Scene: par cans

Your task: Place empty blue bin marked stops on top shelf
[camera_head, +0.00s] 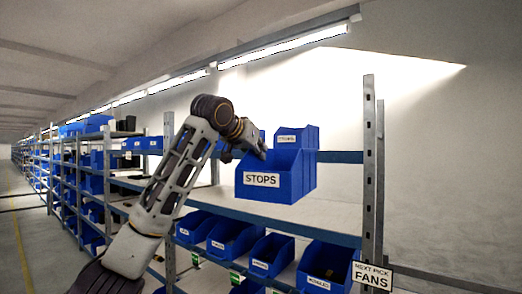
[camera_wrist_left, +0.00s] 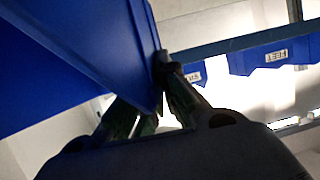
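The blue bin marked STOPS (camera_head: 262,180) hangs upright in the air in front of the rack, its label facing me. My left gripper (camera_head: 258,150) is at its upper left rim. In the left wrist view, the fingers (camera_wrist_left: 156,105) close on either side of the blue bin's wall (camera_wrist_left: 85,45), which fills the upper left. The bin's inside is mostly hidden, so I cannot tell whether it is empty. The top shelf (camera_head: 340,157) shows as a blue beam behind the bin, at about the height of its upper part. My right gripper is not in view.
A labelled blue bin (camera_head: 297,134) shows behind the held bin at top-shelf height. The middle shelf (camera_head: 325,216) has a bare deck. Several open bins, one of them here (camera_head: 272,254), fill the shelf below. A rack upright (camera_head: 369,170) with a FANS sign (camera_head: 372,276) stands at right.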

